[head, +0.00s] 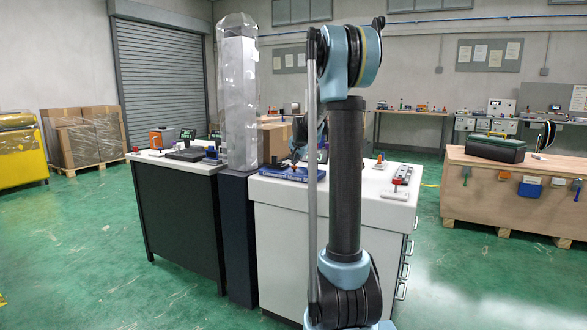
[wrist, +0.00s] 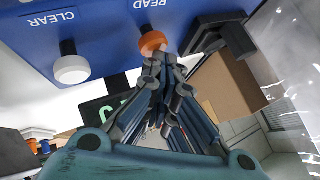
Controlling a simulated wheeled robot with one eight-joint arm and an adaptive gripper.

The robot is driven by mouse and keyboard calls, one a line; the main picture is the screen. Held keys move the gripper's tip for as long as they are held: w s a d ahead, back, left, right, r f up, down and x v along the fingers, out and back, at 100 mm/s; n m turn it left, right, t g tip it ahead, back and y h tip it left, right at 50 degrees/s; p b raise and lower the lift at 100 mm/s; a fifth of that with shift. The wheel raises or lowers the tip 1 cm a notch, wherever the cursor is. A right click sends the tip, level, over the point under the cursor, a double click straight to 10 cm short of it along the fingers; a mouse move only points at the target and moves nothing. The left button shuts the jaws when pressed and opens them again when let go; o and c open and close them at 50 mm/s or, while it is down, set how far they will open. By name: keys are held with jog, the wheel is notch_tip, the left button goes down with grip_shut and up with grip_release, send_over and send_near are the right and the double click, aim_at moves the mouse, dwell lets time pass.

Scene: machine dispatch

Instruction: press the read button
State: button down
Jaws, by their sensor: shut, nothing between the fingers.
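In the wrist view a blue panel (wrist: 105,35) shows upside down, with the labels READ and CLEAR. The orange button (wrist: 152,41) is under the word READ. A white button (wrist: 71,69) is by the word CLEAR. My gripper (wrist: 166,58) is shut and empty. Its fingertips overlap the edge of the orange button in the picture; I cannot tell whether they touch it. In the head view a blue device (head: 286,173) lies on the white cabinet, partly hidden by my arm.
A black bracket (wrist: 225,38) stands beside the orange button in the wrist view, close to my fingers. In the head view a clear-wrapped column (head: 238,95) stands left of the white cabinet (head: 280,225). A red-handled tool (head: 400,181) lies on the cabinet's right side.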

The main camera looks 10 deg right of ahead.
jog(key=shift+r, duration=0.95)
jog(key=shift+r, duration=2.55)
jog(key=n+g, duration=0.1)
jog(key=n, duration=0.1)
send_near(296, 166)
jog(key=s, duration=0.6)
jog(key=s+f+n+g, duration=0.1)
jog(key=s+f, duration=0.1)
jog(key=s, duration=0.6)
jog(key=s+f+n+g, duration=0.1)
jog(key=s+f, duration=0.2)
jog(key=s, duration=0.5)
jog(key=s+f+n+g, duration=0.2)
jog(key=s+f, duration=0.6)
jog(key=s, duration=0.5)
jog(key=s+f+n+g, duration=0.2)
jog(key=s+f, duration=0.7)
jog(key=s, duration=0.5)
jog(key=shift+a+n, duration=0.45)
jog(key=shift+n, duration=0.15)
